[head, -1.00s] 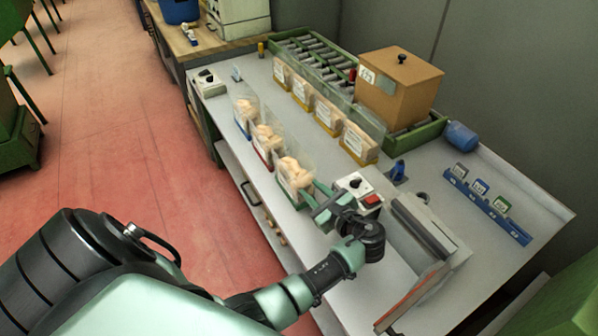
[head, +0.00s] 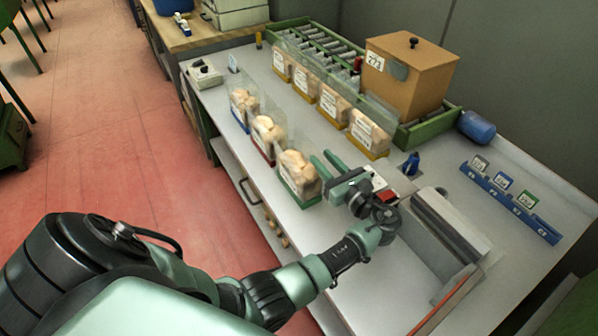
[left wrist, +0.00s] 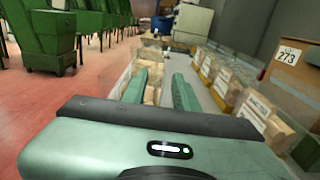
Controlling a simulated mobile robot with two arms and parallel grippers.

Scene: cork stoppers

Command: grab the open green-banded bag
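The open green-banded bag (head: 299,172) stands upright on the grey bench, nearest of three open clear bags filled with corks. My left gripper (head: 321,173) is at its right side, its two green fingers apart and pointing toward the bag. In the left wrist view the open fingers (left wrist: 159,74) have a cork-filled bag (left wrist: 152,94) in the gap ahead of them. I cannot tell whether the fingertips reach around the bag. My right gripper is not in view.
Red-banded (head: 267,134) and blue-banded (head: 243,105) open bags stand behind it. A brown box (head: 408,75), a red-button control box (head: 388,195), a sealer-like device (head: 450,225) and a blue tag rack (head: 510,205) stand rightward.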

